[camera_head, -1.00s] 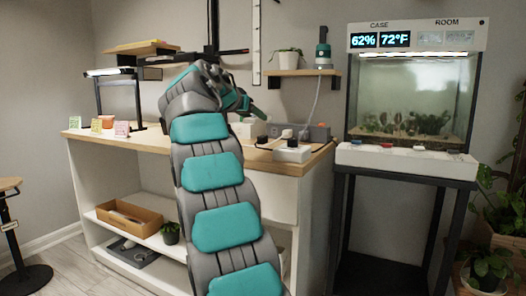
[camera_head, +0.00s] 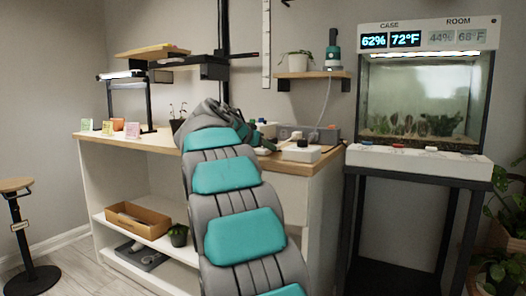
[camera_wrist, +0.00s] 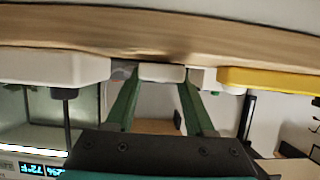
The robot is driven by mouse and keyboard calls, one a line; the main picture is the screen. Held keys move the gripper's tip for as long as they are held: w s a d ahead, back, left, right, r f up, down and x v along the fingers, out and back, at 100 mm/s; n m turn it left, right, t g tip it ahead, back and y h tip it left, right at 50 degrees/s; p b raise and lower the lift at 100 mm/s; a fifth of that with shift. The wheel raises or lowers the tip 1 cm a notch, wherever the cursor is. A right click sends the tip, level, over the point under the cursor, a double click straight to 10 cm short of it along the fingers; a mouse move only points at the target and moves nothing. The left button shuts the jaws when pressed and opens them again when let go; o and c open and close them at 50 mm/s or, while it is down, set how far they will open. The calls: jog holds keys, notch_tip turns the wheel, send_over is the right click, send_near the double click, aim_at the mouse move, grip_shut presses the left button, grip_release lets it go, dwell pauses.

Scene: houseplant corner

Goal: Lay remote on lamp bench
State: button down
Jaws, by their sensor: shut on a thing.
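In the head view my arm covers much of the gripper, which is low over the right part of the bench top. The wooden edge shows close by across the top of the wrist view. I cannot tell whether the remote touches the wood.
A white box (camera_head: 300,154) and a grey power strip (camera_head: 325,134) lie on the bench's right end. Small cards (camera_head: 132,130) stand at the left. A terrarium (camera_head: 415,95) stands to the right. The bench top between cards and arm looks mostly clear.

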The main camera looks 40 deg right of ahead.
jog(key=shift+f, duration=0.25)
jog(key=shift+f, duration=0.2)
jog(key=shift+c, duration=1.3)
grip_release()
jog(key=shift+r, duration=0.1)
jog(key=shift+r, duration=0.1)
jog(key=shift+a+r, duration=0.1)
jog(key=v, duration=1.1)
jog(key=shift+s+a, duration=0.2)
jog(key=shift+a, duration=0.15)
